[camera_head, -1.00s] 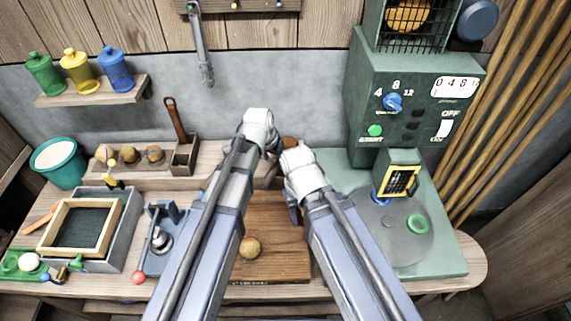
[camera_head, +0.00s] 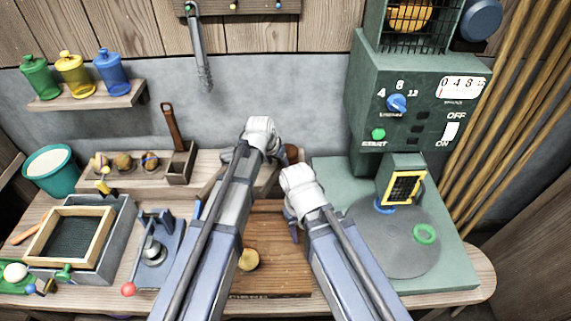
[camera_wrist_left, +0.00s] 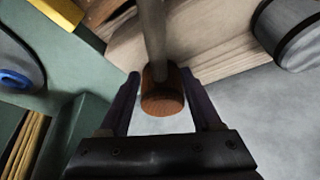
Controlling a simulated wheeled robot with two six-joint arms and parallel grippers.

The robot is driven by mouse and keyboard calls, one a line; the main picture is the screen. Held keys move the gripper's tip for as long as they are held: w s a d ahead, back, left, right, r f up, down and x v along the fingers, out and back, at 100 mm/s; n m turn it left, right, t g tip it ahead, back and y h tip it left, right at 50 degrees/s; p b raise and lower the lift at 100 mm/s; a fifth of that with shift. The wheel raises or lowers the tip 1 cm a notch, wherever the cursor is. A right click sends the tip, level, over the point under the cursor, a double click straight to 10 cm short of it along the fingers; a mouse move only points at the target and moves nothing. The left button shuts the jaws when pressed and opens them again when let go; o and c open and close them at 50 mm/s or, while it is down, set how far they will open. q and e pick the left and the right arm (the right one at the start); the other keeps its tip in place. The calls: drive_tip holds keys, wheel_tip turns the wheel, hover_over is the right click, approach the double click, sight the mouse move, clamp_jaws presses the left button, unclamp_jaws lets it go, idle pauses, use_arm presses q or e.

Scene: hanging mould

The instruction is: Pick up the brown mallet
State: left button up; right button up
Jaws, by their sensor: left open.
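The brown mallet's round wooden head (camera_wrist_left: 162,98) lies between the two fingers of my left gripper (camera_wrist_left: 160,78) in the left wrist view. Its greyish handle (camera_wrist_left: 153,35) runs up and away from the head. The fingers are open, one on each side of the head; I cannot tell if they touch it. In the head view the brown head (camera_head: 291,153) shows only partly, just right of my left gripper (camera_head: 277,157), whose fingers are mostly hidden behind the wrist. My right gripper (camera_head: 292,226) points down over the wooden board, its jaws mostly hidden.
A brown-handled tool (camera_head: 172,125) stands in a small wooden box (camera_head: 180,168) at the left. A wooden board (camera_head: 275,270) with a round yellowish piece (camera_head: 248,260) lies below my arms. A green machine (camera_head: 415,115) stands close on the right.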

sight(280, 166)
use_arm(q)
drive_tip(key=b+x, duration=0.3)
drive_tip(key=x, duration=0.1)
drive_tip(key=shift+w+d+f, duration=0.2)
use_arm(e)
wheel_tip(280, 166, down, 4)
drive_tip(key=shift+f, duration=0.1)
use_arm(q)
drive_tip(key=shift+r, duration=0.1)
clamp_jaws()
